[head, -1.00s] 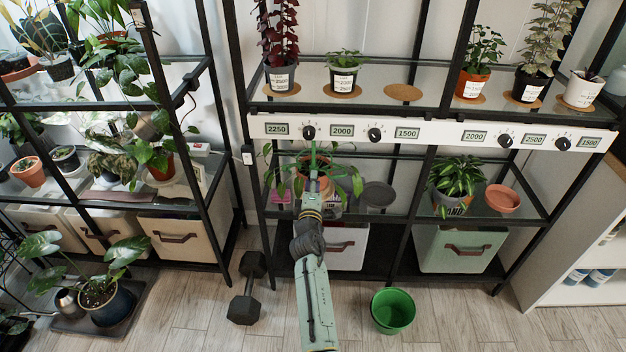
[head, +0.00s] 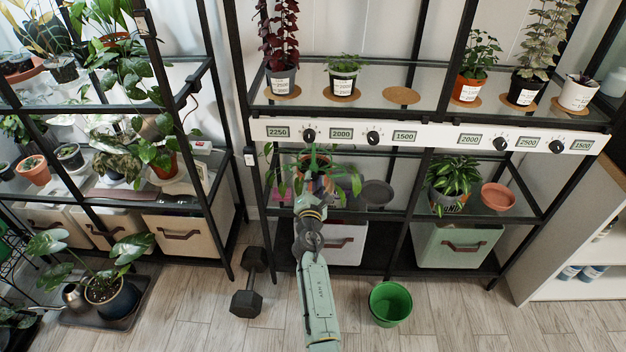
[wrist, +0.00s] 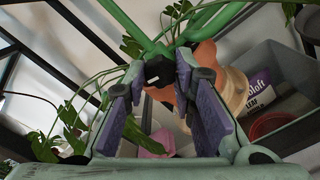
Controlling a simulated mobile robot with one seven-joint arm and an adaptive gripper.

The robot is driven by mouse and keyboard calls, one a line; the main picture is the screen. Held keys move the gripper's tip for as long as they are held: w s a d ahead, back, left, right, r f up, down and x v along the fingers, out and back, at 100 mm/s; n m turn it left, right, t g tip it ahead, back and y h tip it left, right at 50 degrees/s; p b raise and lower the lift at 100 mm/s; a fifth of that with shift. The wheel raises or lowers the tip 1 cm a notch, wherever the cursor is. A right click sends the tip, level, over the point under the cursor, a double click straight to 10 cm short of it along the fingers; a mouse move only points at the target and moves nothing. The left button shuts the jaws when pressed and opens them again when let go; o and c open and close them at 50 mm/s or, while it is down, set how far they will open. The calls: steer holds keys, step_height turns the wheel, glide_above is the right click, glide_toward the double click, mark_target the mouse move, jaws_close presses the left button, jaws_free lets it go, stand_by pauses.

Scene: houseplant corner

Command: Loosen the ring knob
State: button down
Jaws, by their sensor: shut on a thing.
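The ring knob (wrist: 158,68) is black and sits on a green plant support (wrist: 135,30) in the wrist view. My gripper (wrist: 160,72) has its purple-padded fingers on both sides of the knob and is shut on it. In the head view my gripper (head: 313,190) is at the potted plant on the middle shelf. The knob cannot be made out there. A terracotta pot (head: 318,182) with drooping leaves stands just behind the gripper, and it also shows in the wrist view (wrist: 205,55).
Leaves and stems (wrist: 70,120) hang close around my fingers. Above is a white panel (head: 440,136) with several dials. A green bucket (head: 390,303) and a black dumbbell (head: 248,283) stand on the floor.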

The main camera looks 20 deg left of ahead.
steer(key=shift+n+p, duration=0.3)
steer(key=shift+n, duration=0.8)
steer(key=c, duration=1.3)
jaws_free()
steer(key=v, duration=1.2)
